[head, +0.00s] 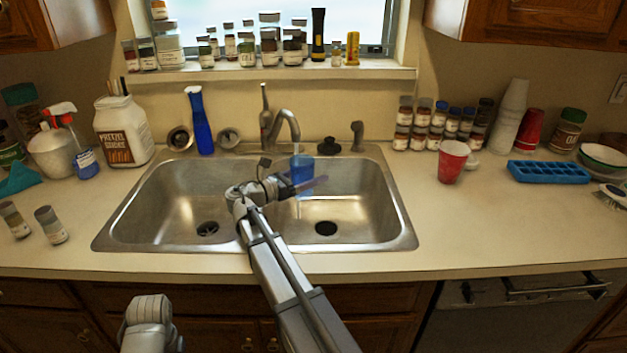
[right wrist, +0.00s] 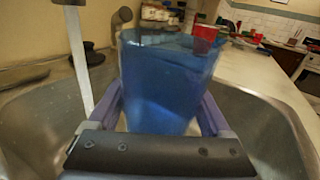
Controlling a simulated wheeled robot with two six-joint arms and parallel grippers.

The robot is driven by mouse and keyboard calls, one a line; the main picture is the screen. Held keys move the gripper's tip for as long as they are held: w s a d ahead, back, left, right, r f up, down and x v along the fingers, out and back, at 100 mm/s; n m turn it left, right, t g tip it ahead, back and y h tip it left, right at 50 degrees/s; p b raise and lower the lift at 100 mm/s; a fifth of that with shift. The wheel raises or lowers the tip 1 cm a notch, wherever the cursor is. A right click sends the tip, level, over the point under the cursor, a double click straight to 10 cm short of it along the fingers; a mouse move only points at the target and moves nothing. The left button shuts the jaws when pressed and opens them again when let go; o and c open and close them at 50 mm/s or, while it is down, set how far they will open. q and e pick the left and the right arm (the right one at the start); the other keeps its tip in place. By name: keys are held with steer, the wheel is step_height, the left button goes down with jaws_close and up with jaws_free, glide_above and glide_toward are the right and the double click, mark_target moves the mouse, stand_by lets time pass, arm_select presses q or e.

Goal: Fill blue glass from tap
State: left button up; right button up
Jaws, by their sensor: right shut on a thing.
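The translucent blue glass (head: 301,168) is upright above the right sink basin, close to the tap (head: 287,121). It fills the middle of the right wrist view (right wrist: 168,80). My right gripper (head: 303,187) is shut on the glass, with a purple finger on each side of it. A pale stream of water (right wrist: 79,62) falls from the spout, left of the glass and apart from it in the right wrist view. I cannot tell whether the glass holds water.
The double sink (head: 160,215) has steel rims and a divider under my right arm. A blue spray bottle (head: 200,125) stands behind it. A red cup (head: 453,162), spice jars and a blue ice tray (head: 548,172) stand to the right. The front counter strip is clear.

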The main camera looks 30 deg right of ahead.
arm_select(q)
steer(key=shift+f+b, duration=1.1)
steer(key=shift+f, duration=0.1)
arm_select(e)
steer(key=w+d+f, duration=0.2)
steer(key=w+d, duration=0.1)
steer(key=w, duration=0.6)
steer(key=shift+d+f, duration=0.15)
steer(key=shift+f, duration=0.05)
steer(key=shift+s, duration=0.15)
steer(key=s+a, duration=0.2)
steer(key=s, duration=0.3)
steer(key=shift+s, duration=0.35)
arm_select(q)
steer(key=shift+r, duration=0.1)
arm_select(e)
steer(key=shift+a+r, duration=0.1)
steer(key=shift+a, duration=0.05)
steer(key=s+r+p, duration=0.2)
steer(key=r+p, duration=0.1)
steer(key=s+a+r+p, duration=0.1)
steer(key=r+p, duration=0.1)
arm_select(q)
step_height(320, 180, up, 5)
steer(key=shift+f, duration=0.1)
arm_select(e)
steer(key=shift+f, duration=0.1)
